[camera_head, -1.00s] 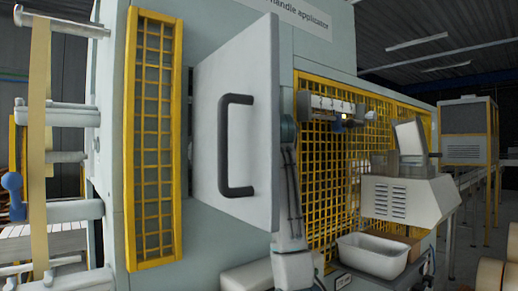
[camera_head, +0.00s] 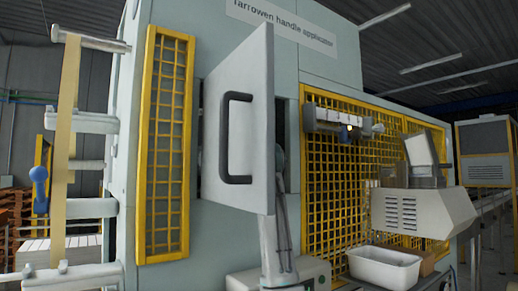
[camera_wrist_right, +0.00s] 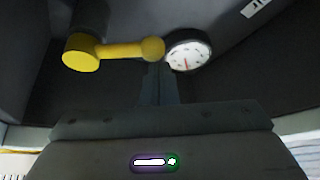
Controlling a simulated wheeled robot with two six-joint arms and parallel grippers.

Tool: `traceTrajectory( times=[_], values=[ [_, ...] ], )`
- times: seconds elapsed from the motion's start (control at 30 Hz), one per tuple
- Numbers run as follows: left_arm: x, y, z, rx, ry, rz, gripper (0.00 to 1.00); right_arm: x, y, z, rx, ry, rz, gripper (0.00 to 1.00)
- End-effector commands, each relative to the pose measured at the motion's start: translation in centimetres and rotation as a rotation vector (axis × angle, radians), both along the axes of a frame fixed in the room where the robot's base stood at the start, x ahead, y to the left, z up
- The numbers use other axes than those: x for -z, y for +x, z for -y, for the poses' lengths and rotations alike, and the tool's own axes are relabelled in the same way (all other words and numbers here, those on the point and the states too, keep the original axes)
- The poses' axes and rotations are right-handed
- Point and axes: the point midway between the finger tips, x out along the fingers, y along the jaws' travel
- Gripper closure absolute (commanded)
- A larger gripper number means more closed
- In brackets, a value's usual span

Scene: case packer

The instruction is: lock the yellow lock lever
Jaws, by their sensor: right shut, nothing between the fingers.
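The yellow lock lever (camera_wrist_right: 115,51) shows in the right wrist view, with a wide round end at left and a ball-like end at right. My right gripper (camera_wrist_right: 157,72) is shut and empty. Its tips are close to the lever's ball end, just below it in the picture; I cannot tell whether they touch. In the head view, my right arm reaches up behind the open grey door (camera_head: 238,125) with a black handle (camera_head: 228,140). The door hides the lever and the right gripper there. My left gripper is not in view.
A round white dial gauge (camera_wrist_right: 188,50) sits right beside the lever's ball end. Yellow mesh guards (camera_head: 168,140) flank the door. A white bin (camera_head: 384,268) and a grey machine unit (camera_head: 420,210) stand at right.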

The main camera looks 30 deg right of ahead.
Motion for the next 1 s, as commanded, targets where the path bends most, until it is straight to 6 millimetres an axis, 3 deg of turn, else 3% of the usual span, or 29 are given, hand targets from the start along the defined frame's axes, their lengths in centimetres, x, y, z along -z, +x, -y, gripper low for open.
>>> traceTrajectory(
  times=[0.23,0.73,1.0],
  values=[
    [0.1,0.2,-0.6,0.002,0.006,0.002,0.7,0.2,0.7,-0.1,0.001,-0.052,0.003,1.0],
    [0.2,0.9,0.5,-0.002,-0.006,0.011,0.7,0.2,0.7,-0.2,0.001,-0.059,0.005,1.0],
    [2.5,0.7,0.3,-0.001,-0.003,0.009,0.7,1.5,-2.0,-1.2,0.0,-0.059,0.008,1.0]
  ],
)
